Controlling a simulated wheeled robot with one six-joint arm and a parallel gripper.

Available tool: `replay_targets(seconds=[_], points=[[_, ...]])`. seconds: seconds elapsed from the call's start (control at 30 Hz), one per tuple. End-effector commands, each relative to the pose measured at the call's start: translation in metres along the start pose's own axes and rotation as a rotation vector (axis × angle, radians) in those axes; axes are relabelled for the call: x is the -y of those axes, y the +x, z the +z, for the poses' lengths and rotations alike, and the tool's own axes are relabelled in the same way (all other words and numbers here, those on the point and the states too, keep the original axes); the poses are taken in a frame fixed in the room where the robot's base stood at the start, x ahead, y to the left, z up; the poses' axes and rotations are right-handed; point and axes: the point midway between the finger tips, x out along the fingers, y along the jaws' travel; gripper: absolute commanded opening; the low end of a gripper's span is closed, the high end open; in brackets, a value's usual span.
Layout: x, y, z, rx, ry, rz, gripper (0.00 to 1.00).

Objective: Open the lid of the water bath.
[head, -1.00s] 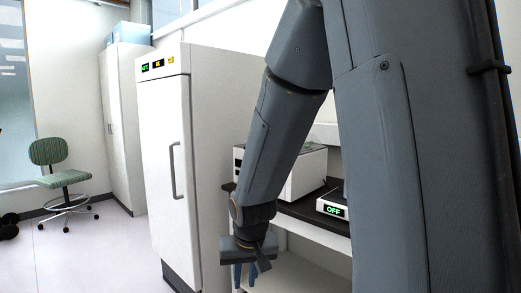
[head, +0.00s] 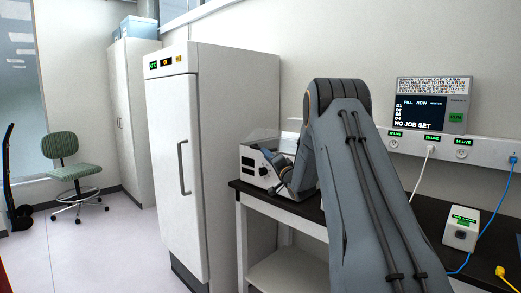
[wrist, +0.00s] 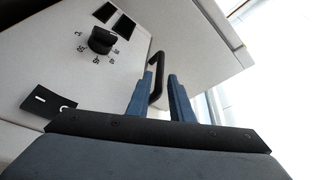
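The water bath (head: 254,167) is a white box on the dark bench beside the tall white cabinet. The wrist view shows its front panel (wrist: 60,75) tilted, with a black dial and a rocker switch. A black handle (wrist: 158,66) sticks out at the edge of a pale surface, which looks like the lid (wrist: 195,35). My gripper (wrist: 160,80) has its two blue fingers apart, with the handle showing between their tips; I cannot tell whether either touches it. In the head view my arm hides the bath's right side.
The tall white cabinet (head: 197,130) stands close left of the bench (head: 290,212). A wall panel (head: 432,105), sockets with plugs and a small white box (head: 461,229) with a blue cable are to the right. A green chair (head: 70,165) stands far left on open floor.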

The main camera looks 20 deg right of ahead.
Motion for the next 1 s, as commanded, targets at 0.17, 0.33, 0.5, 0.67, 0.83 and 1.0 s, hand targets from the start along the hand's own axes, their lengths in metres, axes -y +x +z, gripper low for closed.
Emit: replay_targets(seconds=[0.17, 0.33, 0.5, 0.67, 0.83, 1.0], points=[[0.001, 0.028, 0.001, 0.002, 0.000, -0.001, 0.20], [0.001, 0.050, 0.001, 0.001, -0.001, 0.001, 0.20], [0.000, 0.063, 0.001, 0.001, -0.002, 0.002, 0.20], [0.000, 0.067, 0.001, 0.000, -0.001, 0.002, 0.20], [0.000, 0.067, 0.001, 0.000, -0.001, 0.002, 0.20], [0.000, 0.067, 0.001, 0.000, -0.001, 0.002, 0.00]])
